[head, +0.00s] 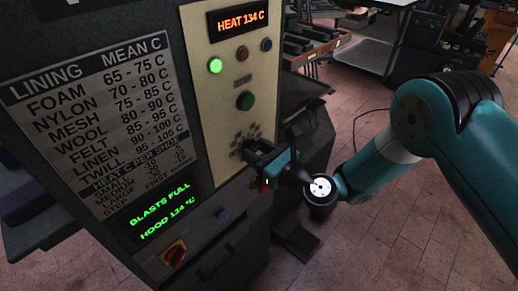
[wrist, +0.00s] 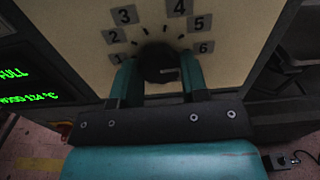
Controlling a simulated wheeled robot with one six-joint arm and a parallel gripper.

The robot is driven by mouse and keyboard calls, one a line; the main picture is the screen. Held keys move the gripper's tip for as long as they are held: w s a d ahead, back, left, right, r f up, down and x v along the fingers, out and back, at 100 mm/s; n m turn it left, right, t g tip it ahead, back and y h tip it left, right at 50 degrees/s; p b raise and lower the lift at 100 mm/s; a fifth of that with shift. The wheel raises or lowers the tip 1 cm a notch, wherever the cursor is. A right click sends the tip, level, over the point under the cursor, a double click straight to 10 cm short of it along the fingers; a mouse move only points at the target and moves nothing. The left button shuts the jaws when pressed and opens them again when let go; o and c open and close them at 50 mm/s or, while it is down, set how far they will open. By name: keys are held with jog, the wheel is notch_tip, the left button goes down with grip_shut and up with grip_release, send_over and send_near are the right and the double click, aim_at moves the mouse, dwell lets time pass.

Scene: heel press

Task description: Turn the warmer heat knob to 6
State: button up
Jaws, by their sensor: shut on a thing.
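The warmer heat knob (wrist: 158,60) is dark and round, on the cream panel, with numbers 1 to 6 printed in an arc around its upper side. My gripper (wrist: 157,72) is shut on it, one finger on each side. The left finger is near the 1 and the right finger near the 6 (wrist: 206,47). A small pale mark shows on the knob's lower right; I cannot tell surely which number it points to. In the head view my gripper (head: 262,158) is at the lower part of the panel and hides most of the knob.
The heat display (head: 240,21) reads HEAT 134 C. Brick floor is open at right.

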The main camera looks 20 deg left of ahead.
jog(key=shift+s+a, duration=0.15)
jog(key=shift+s, duration=0.05)
dwell(0.4)
jog(key=o, duration=0.9)
jog(key=shift+w, duration=0.1)
